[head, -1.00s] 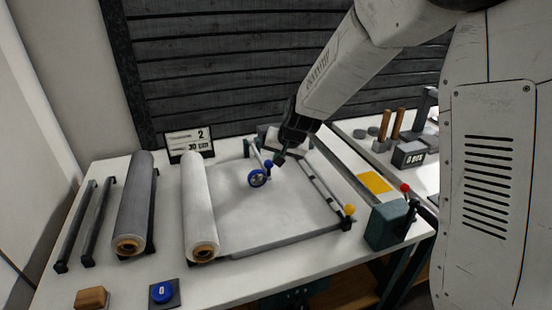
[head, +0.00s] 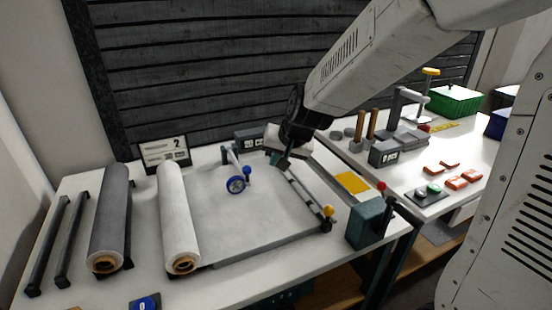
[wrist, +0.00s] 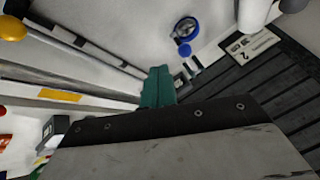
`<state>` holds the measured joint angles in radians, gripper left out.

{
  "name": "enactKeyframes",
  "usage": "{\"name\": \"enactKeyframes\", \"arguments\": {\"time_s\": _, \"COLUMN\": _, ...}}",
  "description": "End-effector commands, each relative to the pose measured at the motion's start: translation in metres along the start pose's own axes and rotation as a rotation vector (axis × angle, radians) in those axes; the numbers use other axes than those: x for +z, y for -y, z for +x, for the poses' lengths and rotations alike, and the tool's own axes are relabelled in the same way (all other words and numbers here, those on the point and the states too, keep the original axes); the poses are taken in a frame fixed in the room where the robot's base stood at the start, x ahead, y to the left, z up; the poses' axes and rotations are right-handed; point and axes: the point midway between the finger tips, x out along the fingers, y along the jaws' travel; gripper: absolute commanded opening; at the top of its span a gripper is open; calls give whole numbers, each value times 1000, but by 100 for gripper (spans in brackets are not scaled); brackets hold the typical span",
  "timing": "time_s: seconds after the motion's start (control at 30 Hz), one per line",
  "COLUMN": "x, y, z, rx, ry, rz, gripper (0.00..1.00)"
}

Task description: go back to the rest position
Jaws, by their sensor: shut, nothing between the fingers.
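My gripper (head: 284,161) is shut and empty. In the head view it hangs above the back right part of the white bed of the cutting station, near the slanted rail (head: 305,200) with a yellow knob. In the wrist view its teal fingers (wrist: 158,88) are together, with nothing between them. The blue wheel (head: 236,184) on the bed stands to the left of the gripper, apart from it. The wheel also shows in the wrist view (wrist: 186,30).
A white roll (head: 178,220) and a grey roll (head: 110,220) lie at the left. A teal box (head: 366,225) with a red-knobbed lever is at the right front. The right table holds a grey scale (head: 385,152), orange pieces and a green crate (head: 455,101). A slatted wall stands behind.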

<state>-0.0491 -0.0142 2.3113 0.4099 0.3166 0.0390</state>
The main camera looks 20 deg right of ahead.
Motion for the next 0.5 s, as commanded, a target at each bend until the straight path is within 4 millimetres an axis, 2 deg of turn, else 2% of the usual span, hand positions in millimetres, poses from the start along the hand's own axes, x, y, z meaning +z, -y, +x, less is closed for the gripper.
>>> {"name": "enactKeyframes", "arguments": {"time_s": 0.27, "x": 4, "y": 0, "z": 0, "rx": 1, "ry": 19, "rz": -3, "gripper": 0}}
{"name": "enactKeyframes", "arguments": {"time_s": 0.33, "x": 14, "y": -2, "z": 0, "rx": 7, "ry": 64, "rz": -15, "gripper": 0}}
{"name": "enactKeyframes", "arguments": {"time_s": 0.4, "x": 33, "y": -7, "z": -1, "rx": 22, "ry": 141, "rz": -40, "gripper": 0}}
{"name": "enactKeyframes", "arguments": {"time_s": 0.47, "x": 52, "y": -12, "z": -11, "rx": 35, "ry": 209, "rz": -73, "gripper": 0}}
{"name": "enactKeyframes", "arguments": {"time_s": 0.5, "x": 65, "y": -16, "z": -23, "rx": 44, "ry": 255, "rz": -98, "gripper": 0}}
